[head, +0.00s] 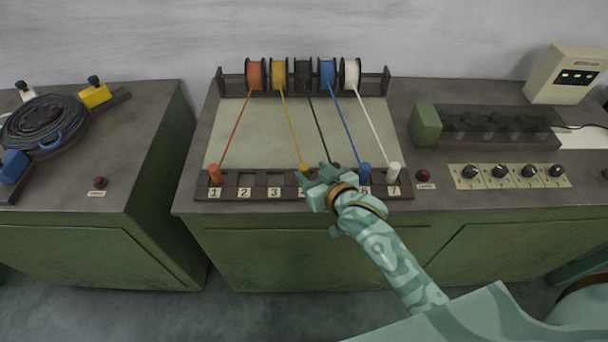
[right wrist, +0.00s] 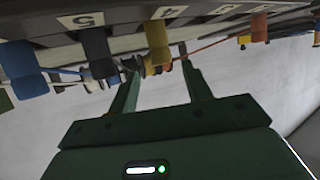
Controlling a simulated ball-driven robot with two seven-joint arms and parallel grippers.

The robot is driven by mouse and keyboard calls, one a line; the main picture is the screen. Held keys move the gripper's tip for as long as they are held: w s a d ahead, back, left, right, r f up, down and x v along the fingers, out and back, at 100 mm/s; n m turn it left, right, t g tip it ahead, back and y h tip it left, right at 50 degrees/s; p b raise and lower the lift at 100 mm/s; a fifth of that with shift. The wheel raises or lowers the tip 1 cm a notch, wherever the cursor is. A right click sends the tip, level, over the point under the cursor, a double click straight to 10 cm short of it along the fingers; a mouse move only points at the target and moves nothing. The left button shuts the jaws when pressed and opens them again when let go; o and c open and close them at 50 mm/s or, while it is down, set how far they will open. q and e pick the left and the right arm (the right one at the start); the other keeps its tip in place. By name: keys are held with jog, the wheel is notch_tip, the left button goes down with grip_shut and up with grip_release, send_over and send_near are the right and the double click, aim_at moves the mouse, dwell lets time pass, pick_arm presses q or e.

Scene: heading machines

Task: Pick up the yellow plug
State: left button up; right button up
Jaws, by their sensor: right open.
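The yellow plug (head: 304,179) sits in the numbered strip (head: 259,192) at slot 4, on the end of a yellow cord. My right gripper (head: 321,173) is at the strip, just right of the yellow plug, and partly covers it. In the right wrist view, the yellow plug (right wrist: 157,40) appears between the tips of the two open fingers (right wrist: 158,62), with a gap on each side. I cannot tell how deep it is between them. The black plug (right wrist: 98,52) stands beside it, outside the fingers. My left gripper is out of view.
An orange plug (head: 214,174) is in slot 1; a blue plug (head: 365,173) and a white plug (head: 394,173) stand right of my gripper. Slots 2 and 3 are empty. Cords run back to several spools (head: 303,73). A red button (head: 423,175) lies right of the strip.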

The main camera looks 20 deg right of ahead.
aim_at(307, 170)
jog(key=b+x, duration=0.1)
jog(key=x, duration=0.1)
jog(key=b+x, duration=0.1)
jog(key=x, duration=0.2)
jog(key=shift+a+f, duration=0.15)
jog(key=shift+f, duration=0.3)
jog(key=shift+s+r, duration=0.1)
jog(key=shift+s, duration=0.05)
jog(key=c, duration=1.1)
jog(key=shift+o, duration=0.2)
